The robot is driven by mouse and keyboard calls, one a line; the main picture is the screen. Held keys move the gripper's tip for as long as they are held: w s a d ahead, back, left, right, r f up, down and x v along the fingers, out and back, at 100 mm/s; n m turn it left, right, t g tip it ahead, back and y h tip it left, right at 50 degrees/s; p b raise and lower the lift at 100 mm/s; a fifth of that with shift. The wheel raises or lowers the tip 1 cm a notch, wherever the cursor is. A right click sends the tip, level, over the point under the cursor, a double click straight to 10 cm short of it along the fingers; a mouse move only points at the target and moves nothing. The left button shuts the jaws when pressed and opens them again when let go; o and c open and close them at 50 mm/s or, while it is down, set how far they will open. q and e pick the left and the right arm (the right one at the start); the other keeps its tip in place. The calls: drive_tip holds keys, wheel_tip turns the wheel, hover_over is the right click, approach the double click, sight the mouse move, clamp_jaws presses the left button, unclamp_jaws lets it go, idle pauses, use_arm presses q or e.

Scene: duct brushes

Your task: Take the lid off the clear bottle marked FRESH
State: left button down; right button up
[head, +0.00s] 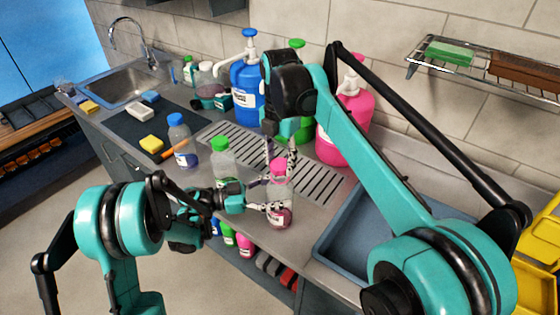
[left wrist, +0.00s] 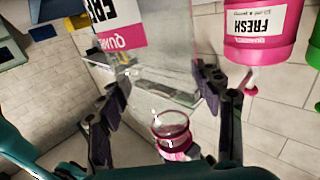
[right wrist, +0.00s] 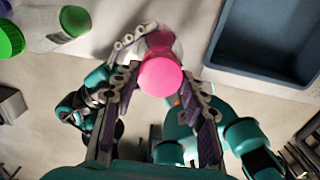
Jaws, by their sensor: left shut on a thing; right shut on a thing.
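The clear bottle (head: 279,210) stands upright on the counter, with pinkish contents low inside. Its label (left wrist: 118,36) shows only partly in the left wrist view, which is upside down. Its pink lid (head: 279,166) is at the top; I cannot tell whether it is loose. My left gripper (head: 270,206) is shut on the bottle's body from the left. My right gripper (head: 280,155) comes from above and is shut on the pink lid. In the right wrist view the lid (right wrist: 160,77) sits between its fingers, hiding most of the bottle.
A green-lidded bottle (head: 222,160) and a blue-lidded bottle (head: 180,140) stand to the left. Blue (head: 246,90) and pink (head: 345,125) pump jugs stand behind, the pink one marked FRESH (left wrist: 258,27). A blue basin (head: 360,235) lies right of the bottle.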

sight(280, 164)
drive_tip(key=shift+r, duration=2.05)
use_arm(q)
drive_tip(key=shift+c, duration=1.3)
unclamp_jaws()
drive_tip(key=shift+a, duration=0.1)
